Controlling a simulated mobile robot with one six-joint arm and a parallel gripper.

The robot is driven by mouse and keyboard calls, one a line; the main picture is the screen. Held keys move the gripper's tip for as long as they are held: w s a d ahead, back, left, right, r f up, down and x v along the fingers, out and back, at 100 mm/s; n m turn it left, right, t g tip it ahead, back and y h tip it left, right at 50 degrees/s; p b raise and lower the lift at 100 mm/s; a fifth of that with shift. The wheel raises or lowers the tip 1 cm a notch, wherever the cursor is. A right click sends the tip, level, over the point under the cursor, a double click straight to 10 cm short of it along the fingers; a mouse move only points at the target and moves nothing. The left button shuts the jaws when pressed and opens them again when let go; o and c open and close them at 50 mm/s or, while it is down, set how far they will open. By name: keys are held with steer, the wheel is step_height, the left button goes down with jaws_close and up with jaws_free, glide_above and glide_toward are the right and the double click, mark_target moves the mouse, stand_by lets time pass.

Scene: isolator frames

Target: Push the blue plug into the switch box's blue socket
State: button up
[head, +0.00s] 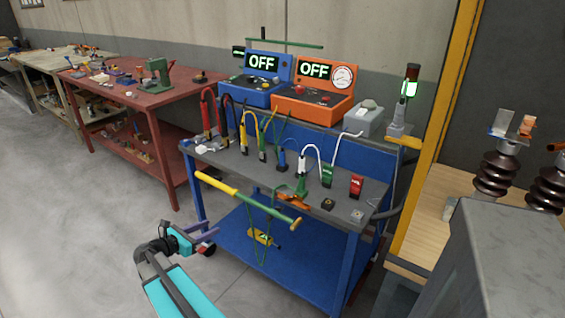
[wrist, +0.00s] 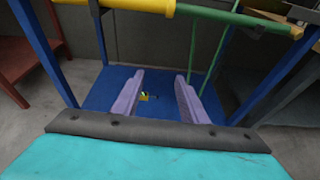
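Several coloured plugs with looped leads stand in a row on the workbench top in the head view. A small blue one (head: 282,159) stands upright mid-row, with a pale curved lead beside it. Behind the row are a blue box (head: 264,92) with an OFF display and an orange box (head: 312,106) with another. I cannot tell which is the switch box, and no blue socket can be made out. My gripper (head: 207,240) is low at the bench's front left, below the top and apart from the plugs. Its purple fingers are spread and empty in the wrist view (wrist: 160,85).
A yellow and green pole (head: 245,200) runs along the bench front, above my gripper. A yellow item (head: 262,238) is at the blue lower shelf (head: 290,262). A red bench (head: 150,95) stands left, and an orange post (head: 432,130) right. Floor at front left is clear.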

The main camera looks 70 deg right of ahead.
steer(key=s+d+r+g+h, duration=0.2)
steer(key=s+d+r, duration=0.2)
steer(key=d+r, duration=0.6)
steer(key=m+g, duration=0.3)
glide_toward(282, 165)
steer(key=r, duration=0.1)
steer(key=w+a+r, duration=0.2)
steer(key=r, duration=0.1)
steer(key=shift+w+r+b, duration=0.1)
steer(key=shift+w+b, duration=0.05)
steer(key=shift+b, duration=0.25)
steer(key=shift+p+x, duration=0.3)
steer(key=shift+x, duration=3.95)
steer(key=shift+p+x, duration=0.4)
steer(key=shift+x, duration=2.25)
steer(key=shift+f, duration=0.25)
steer(key=shift+a, duration=0.1)
steer(key=shift+c, duration=0.4)
jaws_close()
